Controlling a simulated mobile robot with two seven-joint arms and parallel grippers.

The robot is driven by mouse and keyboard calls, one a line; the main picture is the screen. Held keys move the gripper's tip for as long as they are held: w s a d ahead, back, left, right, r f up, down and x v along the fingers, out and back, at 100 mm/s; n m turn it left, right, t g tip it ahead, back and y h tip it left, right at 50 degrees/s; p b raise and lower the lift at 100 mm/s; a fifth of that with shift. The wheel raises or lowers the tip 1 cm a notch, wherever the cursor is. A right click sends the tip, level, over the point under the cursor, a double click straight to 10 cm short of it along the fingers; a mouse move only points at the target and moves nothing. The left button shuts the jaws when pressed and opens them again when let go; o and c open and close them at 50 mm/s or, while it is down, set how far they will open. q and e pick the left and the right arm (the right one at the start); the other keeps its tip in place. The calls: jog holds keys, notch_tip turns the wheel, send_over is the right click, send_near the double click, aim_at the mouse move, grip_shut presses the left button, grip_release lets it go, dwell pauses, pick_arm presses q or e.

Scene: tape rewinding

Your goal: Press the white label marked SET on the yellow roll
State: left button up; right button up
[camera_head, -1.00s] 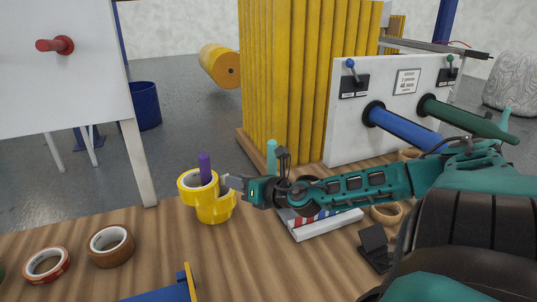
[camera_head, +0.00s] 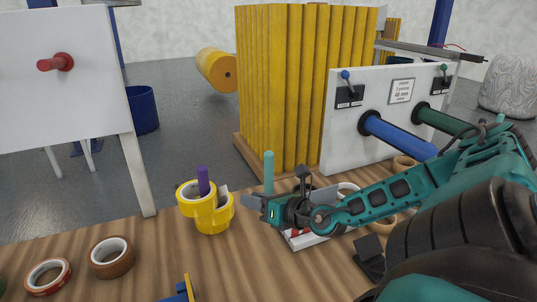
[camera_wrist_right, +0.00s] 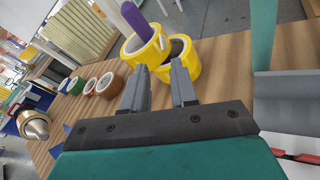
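Two joined or touching yellow rolls stand on the wooden table; one yellow roll (camera_head: 213,217) is in front. The rear one has a purple peg (camera_head: 203,181) through it. A small pale patch (camera_head: 223,190) shows at the top right of the rolls; I cannot read any SET mark on it. In the right wrist view the yellow rolls (camera_wrist_right: 183,66) lie just beyond the fingertips. My right gripper (camera_head: 246,203) is to the right of the rolls, apart from them. Its fingers (camera_wrist_right: 158,78) are parted with nothing between them. My left gripper is not in view.
A brown roll (camera_head: 111,257) and a red-edged roll (camera_head: 47,275) lie at the left. A teal peg (camera_head: 268,172) stands behind my right gripper. A white tray (camera_head: 311,240) lies under it. Yellow corrugated sheets (camera_head: 300,90) and a white panel (camera_head: 350,120) stand behind.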

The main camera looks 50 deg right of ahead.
jog(key=shift+v, duration=1.9)
jog(key=shift+r, duration=0.1)
